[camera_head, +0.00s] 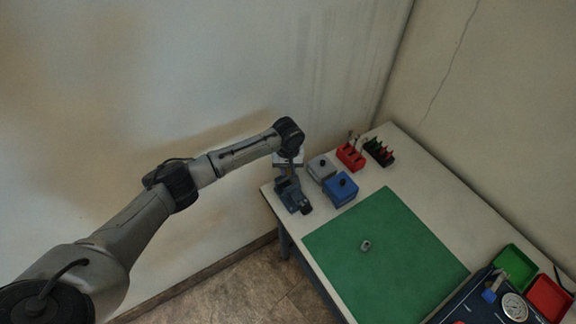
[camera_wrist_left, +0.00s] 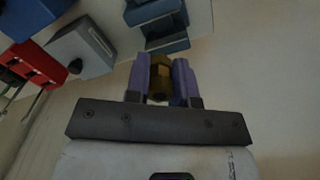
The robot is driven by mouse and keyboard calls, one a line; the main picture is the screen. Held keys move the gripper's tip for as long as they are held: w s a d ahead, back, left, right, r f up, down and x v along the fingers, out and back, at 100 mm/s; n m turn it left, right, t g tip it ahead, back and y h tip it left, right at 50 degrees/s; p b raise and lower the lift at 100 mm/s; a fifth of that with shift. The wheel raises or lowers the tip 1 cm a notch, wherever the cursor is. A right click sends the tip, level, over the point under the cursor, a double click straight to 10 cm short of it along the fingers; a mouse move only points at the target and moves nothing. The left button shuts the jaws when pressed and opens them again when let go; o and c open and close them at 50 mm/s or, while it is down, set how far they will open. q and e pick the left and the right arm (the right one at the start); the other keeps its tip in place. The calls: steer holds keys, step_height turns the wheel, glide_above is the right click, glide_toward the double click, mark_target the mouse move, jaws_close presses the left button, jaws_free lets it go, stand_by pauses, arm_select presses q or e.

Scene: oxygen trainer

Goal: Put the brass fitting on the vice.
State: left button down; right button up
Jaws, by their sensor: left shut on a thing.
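The brass fitting (camera_wrist_left: 160,78) is between the two purple fingers of my left gripper (camera_wrist_left: 160,84), which is shut on it. In the head view my left gripper (camera_head: 289,166) is at the table's far left corner, by the vice; the fitting cannot be made out there. The blue-grey vice (camera_head: 293,197) stands near the table's left edge. In the left wrist view the vice (camera_wrist_left: 167,43) shows just beyond the fitting. I cannot tell whether the two touch. My right gripper is not in view.
A grey box (camera_head: 322,168) and a blue box (camera_head: 341,189) stand right of the vice. Behind are a red rack (camera_head: 350,157) and a black rack (camera_head: 379,152). A small metal part (camera_head: 366,245) lies on the green mat (camera_head: 400,275). Green (camera_head: 514,267) and red (camera_head: 549,297) trays sit at right.

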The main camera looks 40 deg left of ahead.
arm_select(q)
steer(key=shift+r+p, duration=0.15)
steer(key=shift+p, duration=0.3)
steer(key=shift+d+f, duration=0.1)
steer(key=shift+f, duration=0.55)
steer(key=shift+f+b, duration=0.55)
steer(key=shift+f, duration=1.45)
steer(key=shift+p, duration=0.5)
steer(key=shift+p, duration=0.45)
steer(key=shift+p, duration=0.45)
steer(key=shift+f, duration=0.4)
